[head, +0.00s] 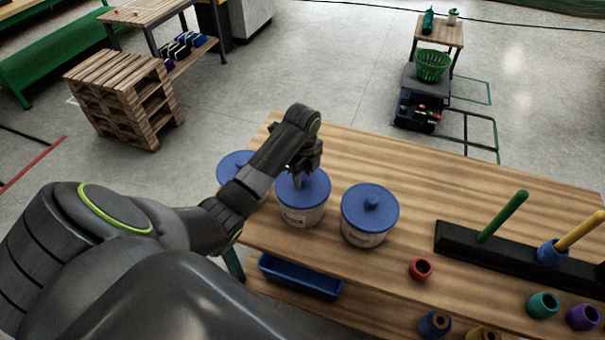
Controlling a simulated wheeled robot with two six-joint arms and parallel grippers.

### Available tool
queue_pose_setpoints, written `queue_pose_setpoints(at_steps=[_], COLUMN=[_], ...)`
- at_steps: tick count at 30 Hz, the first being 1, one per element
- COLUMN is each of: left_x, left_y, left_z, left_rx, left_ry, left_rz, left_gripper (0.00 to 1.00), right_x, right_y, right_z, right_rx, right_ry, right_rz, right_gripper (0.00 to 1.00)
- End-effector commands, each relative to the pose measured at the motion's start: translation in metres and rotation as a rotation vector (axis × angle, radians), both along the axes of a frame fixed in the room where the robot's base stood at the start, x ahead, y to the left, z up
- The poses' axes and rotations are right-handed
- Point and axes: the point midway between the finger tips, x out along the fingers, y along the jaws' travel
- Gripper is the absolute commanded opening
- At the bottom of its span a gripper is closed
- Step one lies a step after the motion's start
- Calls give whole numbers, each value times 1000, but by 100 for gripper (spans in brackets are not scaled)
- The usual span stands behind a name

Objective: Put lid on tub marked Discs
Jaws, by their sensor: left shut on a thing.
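Three tubs with blue lids stand in a row at the left of the wooden table. My left gripper (305,168) points down over the middle tub (299,217) and is shut on the knob of its blue lid (291,195). That lid sits on or just at the tub's rim; I cannot tell if it is fully seated. The right tub (365,236) has its lid (370,208) on. The left lid (235,165) is partly behind my left arm, and its tub is hidden. The tub labels are too small to read. My right gripper is not in view.
On the table (400,268) are a red ring (420,269), a teal ring (543,305), a purple ring (583,316) and a black peg stand (465,241) with upright green and yellow pegs. A blue tray (300,278) is on a lower shelf. Bare table lies right of the tubs.

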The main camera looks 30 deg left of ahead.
Motion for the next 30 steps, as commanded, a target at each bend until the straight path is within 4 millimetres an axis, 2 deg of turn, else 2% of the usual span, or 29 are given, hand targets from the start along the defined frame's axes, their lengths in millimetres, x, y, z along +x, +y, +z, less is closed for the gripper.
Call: queue_pose_setpoints(at_steps=[30], left_x=[-1], left_y=[0], left_z=[1], left_rx=[-1], left_ry=[1], left_rz=[0], left_gripper=[8], right_x=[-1], right_y=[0], right_z=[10], right_rx=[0], right_ry=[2], right_rz=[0], right_gripper=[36])
